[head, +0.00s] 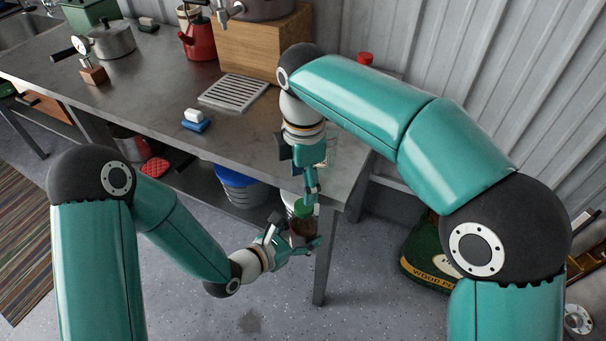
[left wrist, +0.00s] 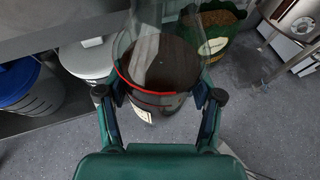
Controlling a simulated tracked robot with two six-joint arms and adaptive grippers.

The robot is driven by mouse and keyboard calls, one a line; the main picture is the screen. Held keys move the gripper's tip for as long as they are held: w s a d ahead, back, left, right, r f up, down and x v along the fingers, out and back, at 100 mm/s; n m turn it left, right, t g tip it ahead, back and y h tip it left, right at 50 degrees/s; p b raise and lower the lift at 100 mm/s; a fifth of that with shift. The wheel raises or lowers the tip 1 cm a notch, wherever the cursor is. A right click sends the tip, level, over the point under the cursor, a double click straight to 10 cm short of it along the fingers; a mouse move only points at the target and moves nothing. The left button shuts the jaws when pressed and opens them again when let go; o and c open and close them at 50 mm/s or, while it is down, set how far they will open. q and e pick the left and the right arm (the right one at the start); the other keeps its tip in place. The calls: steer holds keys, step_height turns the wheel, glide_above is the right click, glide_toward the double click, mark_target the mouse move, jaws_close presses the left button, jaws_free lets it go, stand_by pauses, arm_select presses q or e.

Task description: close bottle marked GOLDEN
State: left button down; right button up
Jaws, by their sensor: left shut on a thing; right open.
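My left gripper (head: 302,238) is low, in front of the table's near right corner, shut on a dark brown bottle (head: 302,228). In the left wrist view the bottle (left wrist: 165,65) sits between both fingers, with clear glass above dark contents, a thin red ring and a pale label low down. No word on it is readable. A green piece (head: 304,207) shows at the bottle's top in the head view; I cannot tell whether it is a seated cap. My right gripper (head: 312,186) is open, pointing down just above it; its fingertips are partly hidden.
The metal table (head: 235,130) holds a blue-and-white sponge (head: 196,121), a slatted tray (head: 234,92) and a red kettle (head: 199,40). A green pellet sack (head: 425,255) lies right of the table leg (head: 319,270). Something with a label is partly hidden behind my right gripper.

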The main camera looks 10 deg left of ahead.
mark_target(303, 204)
steer(key=shift+f, duration=3.55)
jaws_close()
steer(key=m, duration=0.4)
steer(key=shift+m, duration=0.4)
steer(key=m, duration=0.6)
steer(key=shift+m, duration=0.3)
steer(key=m, duration=0.6)
steer(key=shift+a+m, duration=0.1)
steer(key=shift+m, duration=0.2)
steer(key=m, duration=0.5)
steer(key=shift+w+m, duration=0.1)
steer(key=shift+m, duration=0.3)
steer(key=shift+o, duration=0.3)
jaws_free()
